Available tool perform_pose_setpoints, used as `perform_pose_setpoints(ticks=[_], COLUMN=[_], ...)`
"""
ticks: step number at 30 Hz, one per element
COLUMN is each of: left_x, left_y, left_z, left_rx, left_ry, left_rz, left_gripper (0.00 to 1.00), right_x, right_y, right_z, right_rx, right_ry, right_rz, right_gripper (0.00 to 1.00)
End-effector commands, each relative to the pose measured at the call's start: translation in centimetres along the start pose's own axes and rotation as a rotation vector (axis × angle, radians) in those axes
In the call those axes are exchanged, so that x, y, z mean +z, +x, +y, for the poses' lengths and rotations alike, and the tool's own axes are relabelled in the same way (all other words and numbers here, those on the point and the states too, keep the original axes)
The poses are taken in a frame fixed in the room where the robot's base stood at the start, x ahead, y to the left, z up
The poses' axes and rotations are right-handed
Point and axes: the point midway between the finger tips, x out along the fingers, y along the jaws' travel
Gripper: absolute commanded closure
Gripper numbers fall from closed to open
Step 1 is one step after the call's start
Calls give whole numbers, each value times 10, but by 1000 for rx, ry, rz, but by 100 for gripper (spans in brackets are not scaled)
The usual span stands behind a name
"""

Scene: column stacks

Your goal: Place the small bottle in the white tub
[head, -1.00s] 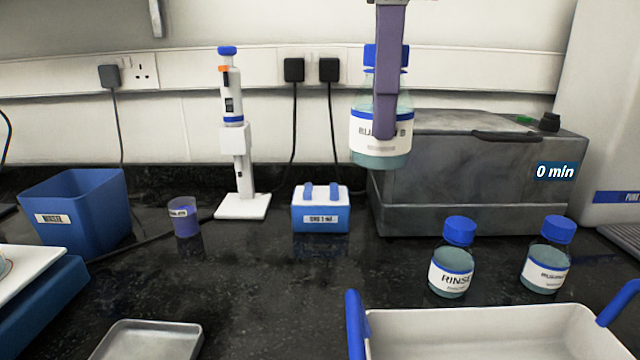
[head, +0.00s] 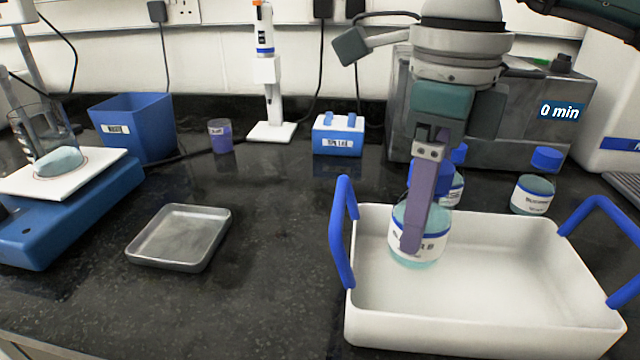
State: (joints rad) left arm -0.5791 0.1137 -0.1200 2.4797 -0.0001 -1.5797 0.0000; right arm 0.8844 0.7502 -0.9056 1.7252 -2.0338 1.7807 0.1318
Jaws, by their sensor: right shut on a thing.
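The white tub (head: 470,335) with blue handles stands at the front right. My right gripper (head: 418,225) is shut on a bottle (head: 434,246) with a blue cap and a white label, partly covered by the finger. The held bottle is upright over the left back part of the tub's inside. I cannot tell whether its base touches the tub's floor. Two similar bottles stand behind the tub: one (head: 456,188) is mostly hidden behind the gripper, the other (head: 533,194) is at the right. My left gripper is not in view.
A grey metal tray (head: 180,238) lies left of the tub, with bare dark bench between. A blue bin (head: 135,130), a purple cup (head: 221,136), a pipette stand (head: 270,95) and a blue-white box (head: 338,138) stand behind. A scale with a beaker (head: 45,145) is at the left.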

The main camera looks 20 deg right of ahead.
Motion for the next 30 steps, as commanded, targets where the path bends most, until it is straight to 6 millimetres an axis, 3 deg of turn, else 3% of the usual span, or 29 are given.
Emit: perform_pose_setpoints(ticks=[12, 24, 25, 30], left_x=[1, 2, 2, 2], left_y=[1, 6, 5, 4], left_z=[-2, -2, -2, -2], left_rx=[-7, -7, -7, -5], left_ry=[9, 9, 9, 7], left_rz=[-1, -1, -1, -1], left_gripper=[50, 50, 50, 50], right_x=[0, 1, 1, 0], right_y=[50, 56, 55, 55], right_z=[0, 0, 0, 0], right_rx=[1, -1, -1, -1], right_ry=[-1, -1, -1, -1], right_rz=[-1, -2, -1, -1], right_gripper=[100, 100, 28, 9])
